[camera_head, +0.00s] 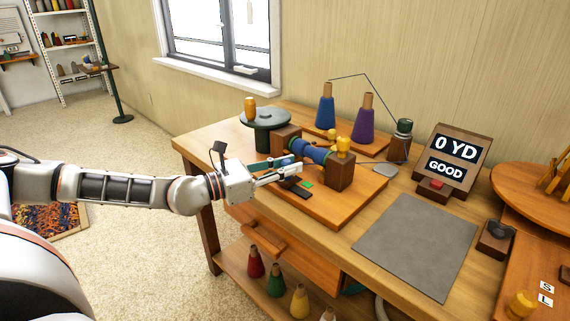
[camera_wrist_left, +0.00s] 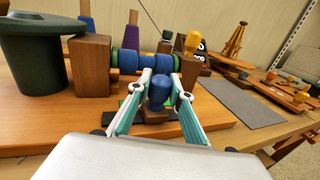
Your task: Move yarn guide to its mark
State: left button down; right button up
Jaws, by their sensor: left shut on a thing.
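The yarn guide appears to be the small piece with a blue knob (camera_wrist_left: 160,92) on a brown base, seen in the left wrist view. My left gripper (camera_wrist_left: 161,84) is shut on this knob, with one teal finger on each side. In the head view my left gripper (camera_head: 297,173) reaches in from the left in front of the winder and mostly hides the guide. A green mark (camera_head: 306,184) lies by a dark rail (camera_head: 296,188) on the wooden board; a bit of green also shows beside the left finger in the wrist view. My right gripper is not in view.
The winder's blue roller (camera_head: 308,151) sits between wooden posts just behind the gripper, with a yellow knob (camera_head: 343,145) at its right. Blue (camera_head: 325,108) and purple (camera_head: 364,121) cones stand behind. A grey mat (camera_head: 416,246) leaves free room. The display (camera_head: 455,155) reads "0 YD GOOD".

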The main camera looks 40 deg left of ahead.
pick_arm(q)
jog(key=shift+f, duration=0.1)
jog(key=c, duration=1.8)
grip_release()
jog(key=shift+a, duration=0.1)
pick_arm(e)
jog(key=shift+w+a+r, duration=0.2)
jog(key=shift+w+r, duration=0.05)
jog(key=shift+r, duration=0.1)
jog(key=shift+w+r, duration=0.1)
pick_arm(q)
jog(key=v, duration=1.2)
